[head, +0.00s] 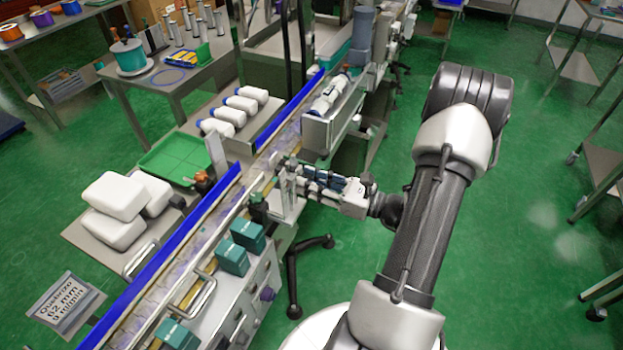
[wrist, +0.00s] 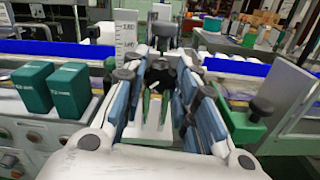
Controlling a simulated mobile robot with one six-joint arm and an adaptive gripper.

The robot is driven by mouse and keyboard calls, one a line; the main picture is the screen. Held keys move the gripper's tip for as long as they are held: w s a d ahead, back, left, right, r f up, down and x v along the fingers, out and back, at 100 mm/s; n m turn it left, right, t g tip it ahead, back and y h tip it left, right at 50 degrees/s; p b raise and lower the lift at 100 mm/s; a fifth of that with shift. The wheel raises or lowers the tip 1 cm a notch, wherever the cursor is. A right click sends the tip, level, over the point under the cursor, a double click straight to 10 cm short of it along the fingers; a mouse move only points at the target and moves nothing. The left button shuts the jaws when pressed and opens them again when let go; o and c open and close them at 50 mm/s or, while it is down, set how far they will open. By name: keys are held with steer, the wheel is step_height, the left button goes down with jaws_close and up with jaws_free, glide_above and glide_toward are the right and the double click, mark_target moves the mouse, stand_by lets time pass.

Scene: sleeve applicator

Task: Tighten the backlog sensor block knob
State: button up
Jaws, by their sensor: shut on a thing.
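My gripper (head: 290,172) reaches in from the right to the conveyor's near side rail in the head view. In the wrist view its blue-sided fingers (wrist: 160,78) are closed around a dark knob (wrist: 161,72), which I take to be the backlog sensor block knob. The fingers hide most of the knob and the block behind it. An upright white scale plate (wrist: 125,38) stands just left of the fingertips. A green block (wrist: 242,128) with a dark round knob (wrist: 262,105) shows right of the fingers. I cannot tell the knob's turn angle.
Blue guide rails (head: 165,255) run along the conveyor. Dark green boxes (head: 232,257) stand on the machine's near side, and also left of the gripper in the wrist view (wrist: 53,90). White bottles (head: 222,128) and a green tray (head: 178,158) lie beyond.

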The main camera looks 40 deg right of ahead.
steer(key=m+p, duration=1.4)
steer(key=m, duration=1.2)
steer(key=shift+r, duration=0.2)
steer(key=shift+m, duration=0.5)
steer(key=o, duration=1)
steer(key=shift+o, duration=0.2)
